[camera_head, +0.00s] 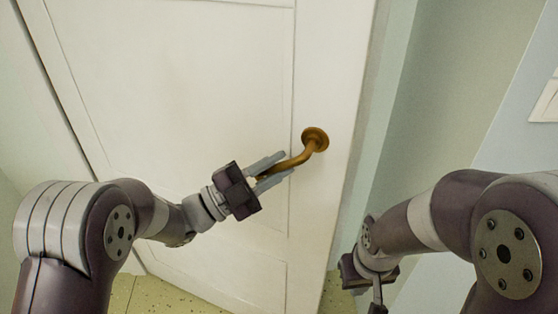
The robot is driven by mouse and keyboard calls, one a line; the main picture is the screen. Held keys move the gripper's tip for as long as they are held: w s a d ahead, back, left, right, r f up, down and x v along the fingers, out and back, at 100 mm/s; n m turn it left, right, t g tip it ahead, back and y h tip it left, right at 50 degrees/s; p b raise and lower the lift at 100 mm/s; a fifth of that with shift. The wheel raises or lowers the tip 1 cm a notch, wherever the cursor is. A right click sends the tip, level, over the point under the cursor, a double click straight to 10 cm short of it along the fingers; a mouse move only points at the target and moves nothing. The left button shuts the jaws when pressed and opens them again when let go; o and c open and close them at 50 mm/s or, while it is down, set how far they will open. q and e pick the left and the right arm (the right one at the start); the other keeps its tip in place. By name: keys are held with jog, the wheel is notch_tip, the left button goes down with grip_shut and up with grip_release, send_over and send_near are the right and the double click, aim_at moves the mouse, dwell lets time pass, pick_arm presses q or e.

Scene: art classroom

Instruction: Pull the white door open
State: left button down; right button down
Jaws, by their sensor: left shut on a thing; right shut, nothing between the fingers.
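The white door (190,90) fills the middle of the head view. It has raised panel lines. A brass lever handle (312,145) with a round rose sits near its right edge. My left gripper (275,172) has its fingers around the lever's free end and is shut on it. My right gripper (377,300) is low at the right, beside the door edge, clear of the handle. It is shut and empty, and its fingertips are partly cut off by the bottom of the picture.
A pale green frame or wall (385,110) runs along the door's right edge. A white switch plate (546,103) is on the wall at the far right. Speckled yellow-green floor (150,297) shows below the door.

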pick_arm(q)
jog(key=shift+f, duration=0.15)
jog(key=c, duration=1.1)
grip_release()
jog(key=shift+d, duration=0.1)
